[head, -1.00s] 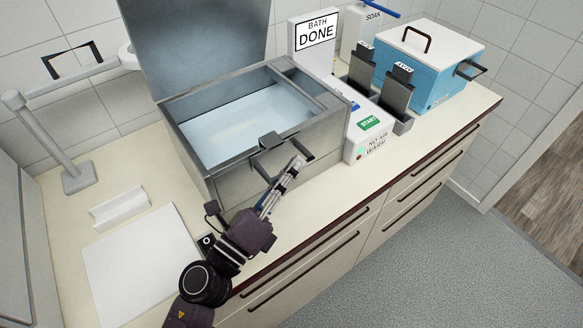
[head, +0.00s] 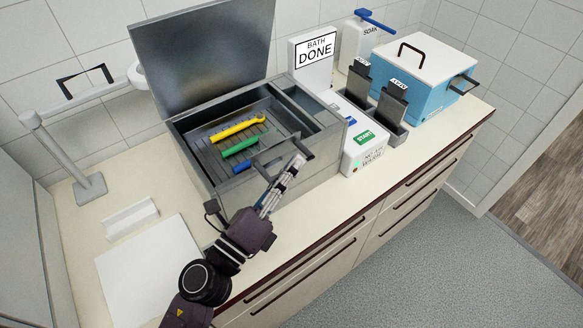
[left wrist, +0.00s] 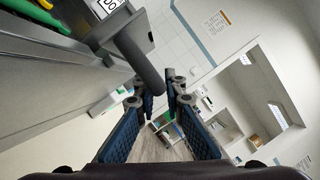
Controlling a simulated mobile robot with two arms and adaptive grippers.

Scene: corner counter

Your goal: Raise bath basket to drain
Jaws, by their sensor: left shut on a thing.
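The grey bath (head: 235,205) stands on the counter with its lid (head: 205,50) open. The slotted bath basket (head: 205,140) shows near the top of the bath. A yellow tool (head: 238,129), a green tool (head: 240,146) and a blue tool (head: 243,166) lie in it. My left gripper (head: 297,165) is at the basket's dark front handle (head: 283,148), shut on it. In the left wrist view the handle bar (left wrist: 140,62) reaches between the fingers (left wrist: 160,95). The basket's underside is hidden. My right gripper is out of view.
A "BATH DONE" sign (head: 315,48) and a control box with a green START button (head: 365,137) stand right of the bath. A blue box (head: 430,90) is further right. A white mat (head: 150,270) and a small white tray (head: 131,217) lie at left.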

